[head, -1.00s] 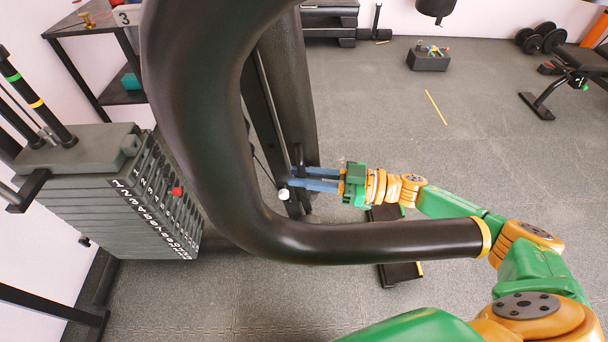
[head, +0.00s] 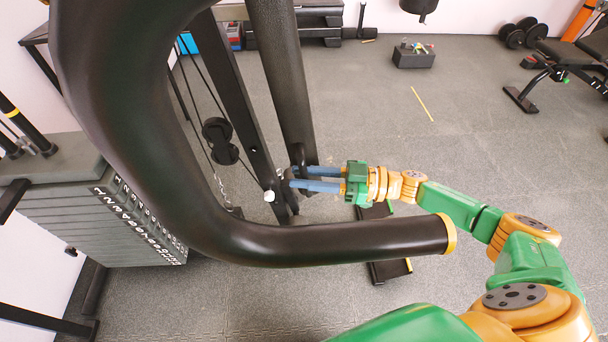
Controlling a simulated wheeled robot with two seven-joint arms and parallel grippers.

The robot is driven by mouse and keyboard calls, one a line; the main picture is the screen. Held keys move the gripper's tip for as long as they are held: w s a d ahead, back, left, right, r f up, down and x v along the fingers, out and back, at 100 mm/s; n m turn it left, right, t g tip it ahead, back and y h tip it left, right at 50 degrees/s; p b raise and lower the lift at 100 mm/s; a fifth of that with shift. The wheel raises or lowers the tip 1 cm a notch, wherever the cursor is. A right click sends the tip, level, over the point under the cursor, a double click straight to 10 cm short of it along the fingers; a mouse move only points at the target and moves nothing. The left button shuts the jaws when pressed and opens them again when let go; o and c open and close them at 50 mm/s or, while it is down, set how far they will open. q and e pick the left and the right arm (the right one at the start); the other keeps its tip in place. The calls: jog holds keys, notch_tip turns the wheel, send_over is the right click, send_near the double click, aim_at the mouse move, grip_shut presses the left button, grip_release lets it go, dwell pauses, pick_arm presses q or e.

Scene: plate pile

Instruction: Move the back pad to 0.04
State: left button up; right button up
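The back pad (head: 277,75) is a long black upright cushion on the exercise machine, at upper centre; its upper part runs out of the picture. My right gripper (head: 292,178) reaches in from the right at the pad's lower end. Its two blue fingers are apart, with a visible gap between them. Their tips are beside a small dark handle (head: 299,155) at the pad's foot; whether they touch it I cannot tell. A white knob (head: 269,196) sits just left of the fingertips. My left gripper is not in view.
A grey weight stack (head: 90,225) stands at left. A bench (head: 565,70) is at far right. The floor right of centre is mostly clear.

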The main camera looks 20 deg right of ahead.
jog(key=shift+o, duration=1.1)
jog(key=shift+a, duration=0.1)
jog(key=b+v, duration=0.1)
jog(key=v, duration=0.6)
